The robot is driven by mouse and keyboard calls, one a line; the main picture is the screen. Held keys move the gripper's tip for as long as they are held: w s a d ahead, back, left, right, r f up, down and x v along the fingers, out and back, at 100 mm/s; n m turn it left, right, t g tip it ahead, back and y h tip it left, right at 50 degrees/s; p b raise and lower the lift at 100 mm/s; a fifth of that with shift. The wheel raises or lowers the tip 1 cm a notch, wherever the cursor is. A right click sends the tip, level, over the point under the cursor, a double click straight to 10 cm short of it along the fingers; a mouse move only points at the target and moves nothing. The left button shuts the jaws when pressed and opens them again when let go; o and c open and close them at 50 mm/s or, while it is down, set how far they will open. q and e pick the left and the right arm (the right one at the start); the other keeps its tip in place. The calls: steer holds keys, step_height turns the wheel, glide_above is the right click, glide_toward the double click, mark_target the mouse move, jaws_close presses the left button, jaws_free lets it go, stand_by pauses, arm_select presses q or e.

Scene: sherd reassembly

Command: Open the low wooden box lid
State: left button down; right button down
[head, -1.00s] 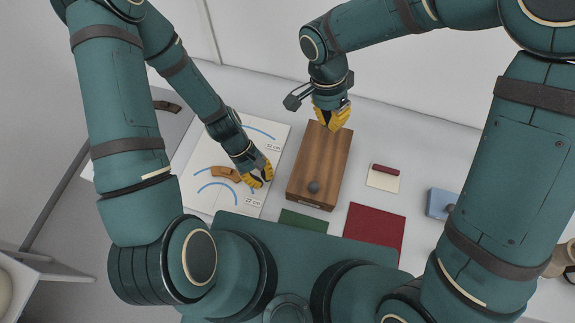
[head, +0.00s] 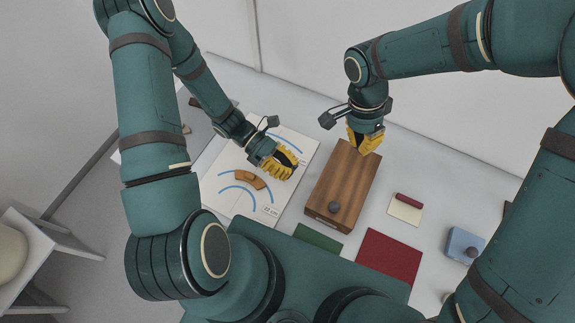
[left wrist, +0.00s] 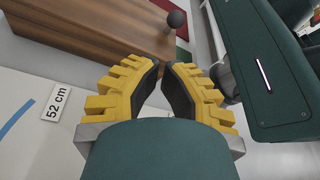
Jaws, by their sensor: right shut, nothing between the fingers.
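The low wooden box (head: 340,180) stands on the table in the middle of the head view, its brown lid on. A dark round knob (head: 334,207) sits near its lower end. The box side (left wrist: 90,35) and knob (left wrist: 177,18) also show in the left wrist view. My left gripper (head: 290,165) is left of the box, above the white sheet, empty. The left wrist view shows a narrow gap between its fingertips (left wrist: 161,66). My right gripper (head: 365,143) is shut and empty at the far end of the box; whether it touches the lid is unclear.
A white sheet (head: 215,185) with blue arcs and a brown sherd (head: 250,178) lies left of the box. Green (head: 318,238) and dark red (head: 388,257) mats lie at the near side. A red roll (head: 409,199) on a pale card and a blue block (head: 462,243) are to the right.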

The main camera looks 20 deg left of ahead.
arm_select(q)
steer(key=x, duration=0.7)
steer(key=shift+a, duration=0.1)
stand_by(1.2)
arm_select(e)
steer(key=c, duration=0.7)
jaws_free()
